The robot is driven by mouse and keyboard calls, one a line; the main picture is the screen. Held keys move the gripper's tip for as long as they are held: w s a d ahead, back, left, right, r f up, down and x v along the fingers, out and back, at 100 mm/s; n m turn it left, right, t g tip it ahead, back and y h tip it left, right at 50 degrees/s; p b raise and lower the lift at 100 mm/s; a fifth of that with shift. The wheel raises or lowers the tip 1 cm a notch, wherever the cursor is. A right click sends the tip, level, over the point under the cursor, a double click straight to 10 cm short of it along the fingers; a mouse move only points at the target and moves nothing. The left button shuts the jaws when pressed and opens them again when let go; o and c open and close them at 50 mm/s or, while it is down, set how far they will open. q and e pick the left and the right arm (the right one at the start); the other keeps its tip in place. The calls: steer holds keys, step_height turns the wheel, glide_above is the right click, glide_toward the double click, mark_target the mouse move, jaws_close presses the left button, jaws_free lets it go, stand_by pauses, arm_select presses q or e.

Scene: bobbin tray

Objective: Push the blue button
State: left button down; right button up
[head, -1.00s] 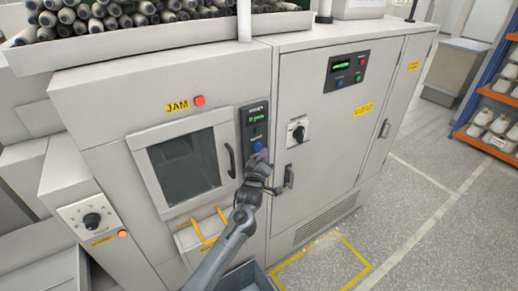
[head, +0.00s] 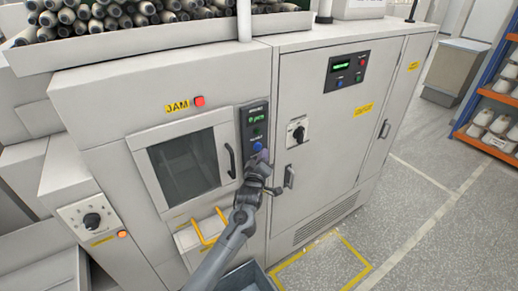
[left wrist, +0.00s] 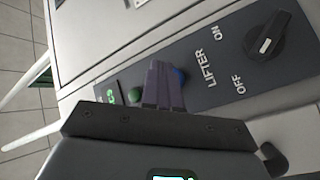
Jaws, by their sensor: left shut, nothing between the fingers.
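A blue button (head: 257,147) sits low on the narrow dark panel (head: 252,112) beside the windowed door. My left gripper (head: 263,158) is shut and empty, its fingertips right at the button's lower right side. In the left wrist view the purple-grey fingers (left wrist: 160,80) partly cover the blue button (left wrist: 180,76), which shows just right of them. I cannot tell whether the tips touch it. A green button (left wrist: 135,94) shows to their left. My right gripper is not in view.
A second dark panel (head: 348,70) with a small blue button is on the right cabinet door. A black rotary switch (head: 297,131) and a door handle (head: 289,177) are right of the gripper. The window door's handle (head: 230,160) is close on its left.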

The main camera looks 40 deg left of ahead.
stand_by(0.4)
arm_select(q)
steer(key=shift+a, duration=0.25)
steer(key=shift+w+a, duration=0.1)
steer(key=shift+a, duration=0.1)
stand_by(0.3)
steer(key=shift+a, duration=0.25)
stand_by(0.6)
steer(key=shift+w+a+b, duration=0.15)
steer(key=shift+a+b, duration=0.1)
steer(key=shift+b, duration=0.05)
steer(key=shift+d, duration=0.1)
stand_by(0.4)
steer(key=shift+s+d+p, duration=0.3)
steer(key=shift+d+p, duration=0.15)
steer(key=shift+d, duration=0.35)
